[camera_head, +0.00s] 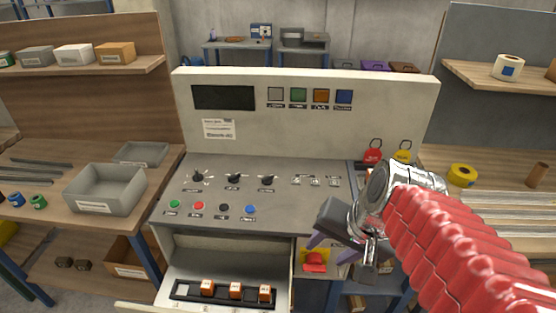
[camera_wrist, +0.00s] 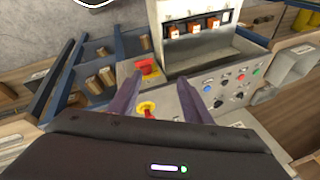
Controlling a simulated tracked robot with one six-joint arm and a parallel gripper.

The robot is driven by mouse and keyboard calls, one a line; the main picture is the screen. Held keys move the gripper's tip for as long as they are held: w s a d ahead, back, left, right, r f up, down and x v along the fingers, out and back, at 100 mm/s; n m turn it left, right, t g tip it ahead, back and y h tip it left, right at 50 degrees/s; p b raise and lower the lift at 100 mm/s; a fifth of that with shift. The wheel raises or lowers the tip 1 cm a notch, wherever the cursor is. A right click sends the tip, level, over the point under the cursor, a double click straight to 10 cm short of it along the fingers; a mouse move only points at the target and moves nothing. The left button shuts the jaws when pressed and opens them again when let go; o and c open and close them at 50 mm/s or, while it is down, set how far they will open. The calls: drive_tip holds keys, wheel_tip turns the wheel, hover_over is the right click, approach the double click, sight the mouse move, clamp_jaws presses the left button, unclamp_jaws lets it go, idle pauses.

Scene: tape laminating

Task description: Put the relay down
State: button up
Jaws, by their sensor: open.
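Three orange-and-white relays stand in a row in the black rail (camera_head: 222,297) inside the open lower compartment: the left relay (camera_head: 207,288), the middle relay (camera_head: 235,291) and the right relay (camera_head: 265,294). A pale, empty-looking slot (camera_head: 182,290) is at the rail's left end. The relays also show at the top of the wrist view (camera_wrist: 196,28). My gripper (camera_head: 332,250) is open, right of the compartment and apart from the relays. In the wrist view its purple fingers (camera_wrist: 165,82) are spread, with no relay between them.
A red switch (camera_head: 314,262) on a yellow plate is close by my gripper. The grey control panel (camera_head: 260,190) has knobs and coloured buttons. Red (camera_head: 373,155) and yellow (camera_head: 403,155) padlocks stand behind my arm. A grey bin (camera_head: 105,190) is on the left bench.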

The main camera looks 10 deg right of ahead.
drive_tip(key=shift+s+a+r+n+t+h, duration=0.25)
drive_tip(key=shift+s+a+r+n, duration=0.15)
drive_tip(key=shift+n, duration=0.75)
drive_tip(key=shift+s+a+r+n+t+h, duration=0.15)
drive_tip(key=shift+s+a+r+n+h, duration=0.25)
drive_tip(key=shift+n, duration=0.8)
drive_tip(key=shift+s+a+r+n+t+h, duration=0.25)
drive_tip(key=shift+a+r+n, duration=0.2)
drive_tip(key=shift+n, duration=0.7)
